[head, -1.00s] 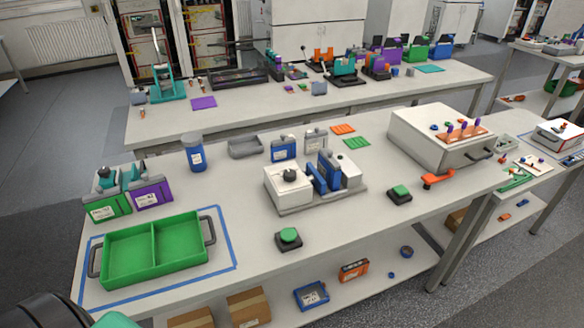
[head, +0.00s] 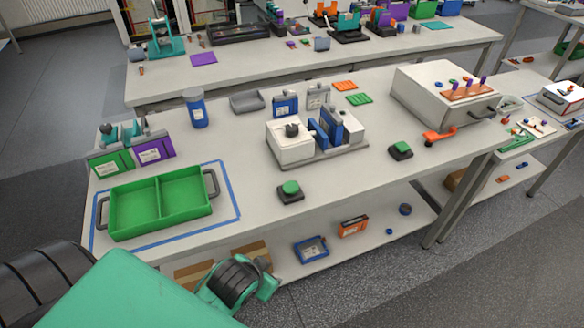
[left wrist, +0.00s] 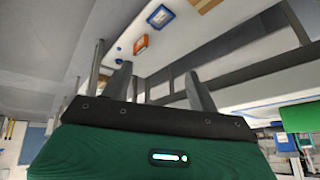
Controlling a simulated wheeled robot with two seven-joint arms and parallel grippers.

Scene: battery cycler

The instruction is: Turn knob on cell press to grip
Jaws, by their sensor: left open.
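The cell press (head: 291,151) stands mid-table in the head view, a white block on a grey base with blue upright plates (head: 328,127) to its right. Its dark knob (head: 292,130) sits on top of the white block; its exact setting is too small to read. My left arm enters at the lower left of the head view, in front of the table and well short of the press. In the left wrist view my left gripper (left wrist: 158,72) has its fingers apart with nothing between them. The press is not clear in that view. My right gripper is not in view.
A green two-part tray (head: 158,204) lies inside blue tape at the table's left. Green buttons (head: 290,189) and (head: 401,149) stand in front of the press. A white box (head: 440,93) stands to the right. The lower shelf holds a blue bin (head: 312,250) and an orange box (head: 352,227).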

